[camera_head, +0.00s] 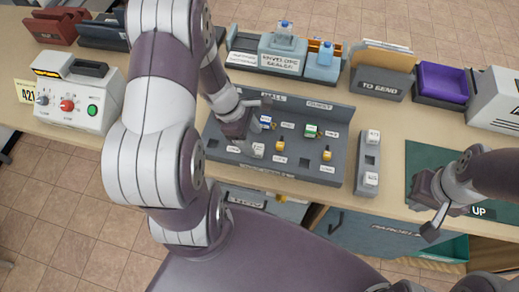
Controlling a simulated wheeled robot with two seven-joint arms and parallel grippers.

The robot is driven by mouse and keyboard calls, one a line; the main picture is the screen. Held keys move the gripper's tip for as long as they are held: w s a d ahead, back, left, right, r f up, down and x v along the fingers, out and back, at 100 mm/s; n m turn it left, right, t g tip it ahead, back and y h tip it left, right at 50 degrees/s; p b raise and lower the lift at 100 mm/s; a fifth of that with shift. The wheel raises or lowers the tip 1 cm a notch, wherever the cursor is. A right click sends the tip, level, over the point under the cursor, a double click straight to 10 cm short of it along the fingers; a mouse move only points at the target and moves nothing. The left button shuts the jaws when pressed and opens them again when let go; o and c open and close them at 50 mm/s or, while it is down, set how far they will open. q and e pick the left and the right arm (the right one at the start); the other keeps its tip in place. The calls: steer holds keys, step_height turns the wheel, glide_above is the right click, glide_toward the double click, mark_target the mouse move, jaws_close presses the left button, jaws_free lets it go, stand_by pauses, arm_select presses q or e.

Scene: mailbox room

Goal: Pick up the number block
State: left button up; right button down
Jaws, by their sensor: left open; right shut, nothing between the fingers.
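A dark sorting tray (230,168) on the counter holds several small blocks: a white block (258,149), a blue one (266,122), a green one (310,130), and yellow ones (327,153) (280,146). Two white blocks with marks stand in a narrow grey holder (366,157) to its right. The marks are too small to read, so I cannot tell which is the number block. My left gripper (256,127) is open over the tray's left part, close to the white and blue blocks; contact cannot be told. My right gripper (431,206) is shut and empty over the green mat (425,160).
A white machine (78,98) with a red knob and green button stands at the left. Behind the tray are an envelope-sealer stand (283,62), a "TO SEND" box (380,82) and a purple bin (442,82). My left arm hides part of the counter.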

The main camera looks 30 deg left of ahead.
mark_target(256, 147)
arm_select(q)
steer(key=x, duration=0.4)
steer(key=shift+s+a+f, duration=0.1)
steer(key=shift+a+f, duration=0.15)
steer(key=shift+f, duration=0.15)
steer(key=shift+d+f, duration=0.2)
steer(key=c, duration=1)
arm_select(e)
steer(key=shift+a, duration=0.15)
arm_select(q)
steer(key=shift+r, duration=0.1)
steer(key=shift+c, duration=0.2)
